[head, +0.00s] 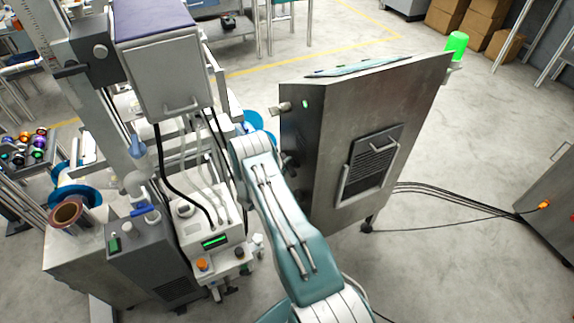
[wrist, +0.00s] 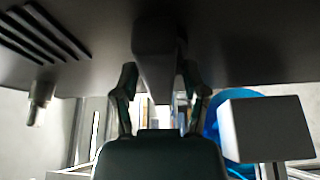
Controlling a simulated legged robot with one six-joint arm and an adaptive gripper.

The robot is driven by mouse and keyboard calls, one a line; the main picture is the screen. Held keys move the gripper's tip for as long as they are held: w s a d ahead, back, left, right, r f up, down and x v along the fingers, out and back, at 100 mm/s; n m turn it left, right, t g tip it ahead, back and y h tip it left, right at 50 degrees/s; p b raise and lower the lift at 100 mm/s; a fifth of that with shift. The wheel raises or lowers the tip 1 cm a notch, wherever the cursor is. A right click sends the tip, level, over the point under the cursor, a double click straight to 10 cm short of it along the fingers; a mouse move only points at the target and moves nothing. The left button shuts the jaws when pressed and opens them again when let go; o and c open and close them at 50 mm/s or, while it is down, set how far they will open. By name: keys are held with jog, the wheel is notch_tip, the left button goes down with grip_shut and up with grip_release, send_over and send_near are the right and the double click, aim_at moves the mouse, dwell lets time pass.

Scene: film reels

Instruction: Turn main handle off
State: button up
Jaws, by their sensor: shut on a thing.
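The main handle (wrist: 156,50) shows in the wrist view as a dark, blocky lever standing out from a dark grey panel (wrist: 250,45). My gripper (wrist: 158,78) has one finger on each side of it and is shut on it. In the head view my arm reaches to the left side of a tall metal cabinet (head: 320,150). The gripper and the handle are hidden there behind my arm and the cabinet. A green light (head: 456,45) glows on the cabinet's far right corner.
A machine (head: 165,85) with hoses and a white control box (head: 205,235) stands close left of my arm. In the wrist view a grey block (wrist: 265,128) and a small metal knob (wrist: 40,98) flank the gripper. Cables cross the floor at right.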

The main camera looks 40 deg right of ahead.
jog(key=m, duration=0.1)
jog(key=m+h, duration=0.1)
jog(key=m, duration=0.2)
jog(key=shift+s+f+h, duration=0.1)
jog(key=shift+f+h, duration=0.15)
jog(key=shift+h, duration=0.05)
jog(key=m+g, duration=0.1)
jog(key=m, duration=0.2)
jog(key=m+g+h, duration=0.1)
jog(key=m, duration=0.1)
jog(key=shift+m, duration=0.4)
jog(key=m+g, duration=0.1)
jog(key=m, duration=0.2)
jog(key=m+g+h, duration=0.1)
jog(key=m+g, duration=0.1)
jog(key=m, duration=0.1)
jog(key=shift+m+g, duration=1.2)
jog(key=shift+m, duration=1.3)
jog(key=shift+m+g, duration=0.4)
jog(key=o, duration=0.8)
jog(key=shift+r, duration=0.1)
